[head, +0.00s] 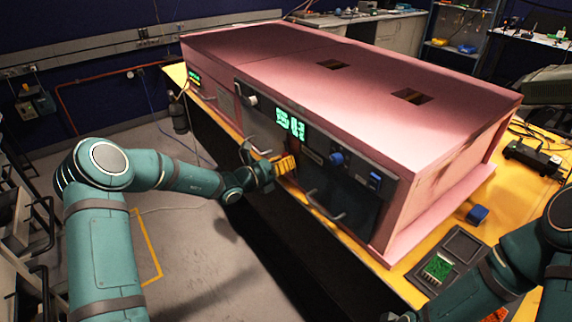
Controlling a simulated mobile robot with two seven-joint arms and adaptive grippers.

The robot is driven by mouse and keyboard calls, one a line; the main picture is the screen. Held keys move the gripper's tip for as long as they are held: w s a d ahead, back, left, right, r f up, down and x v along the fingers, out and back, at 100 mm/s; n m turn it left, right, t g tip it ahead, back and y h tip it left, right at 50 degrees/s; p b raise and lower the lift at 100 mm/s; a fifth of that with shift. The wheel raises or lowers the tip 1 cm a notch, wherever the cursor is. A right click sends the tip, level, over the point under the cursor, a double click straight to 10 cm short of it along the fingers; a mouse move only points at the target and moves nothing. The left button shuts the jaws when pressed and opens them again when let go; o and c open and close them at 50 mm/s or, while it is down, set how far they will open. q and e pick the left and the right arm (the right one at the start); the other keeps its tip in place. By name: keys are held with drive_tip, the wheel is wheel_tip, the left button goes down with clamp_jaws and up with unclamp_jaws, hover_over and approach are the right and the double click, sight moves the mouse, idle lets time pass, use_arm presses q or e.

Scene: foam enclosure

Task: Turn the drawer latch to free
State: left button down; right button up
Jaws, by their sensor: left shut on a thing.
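The pink foam enclosure (330,75) stands on the yellow bench, with a dark front panel (348,205) facing the floor side. My left gripper (276,170) is at the middle of this front. It is shut on a small yellow ribbed piece (287,163), which looks like the drawer latch. The gripper hides part of it, and its exact turn angle is too small to tell. A curved grey handle (322,207) sits on the panel to the right of the gripper.
A blue knob (337,158) and a lit green display (290,124) are on the front panel near my left gripper. A dark tray with a green board (438,267) and a blue block (477,214) lie on the bench at right. Floor left of the bench is open.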

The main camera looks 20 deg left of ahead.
use_arm(q)
drive_tip(key=m+b, duration=0.3)
drive_tip(key=m, duration=0.2)
drive_tip(key=shift+m, duration=0.3)
drive_tip(key=shift+r+b, duration=0.1)
drive_tip(key=shift+b, duration=0.2)
drive_tip(key=c, duration=1)
unclamp_jaws()
drive_tip(key=shift+d, duration=0.1)
drive_tip(key=v, duration=1.2)
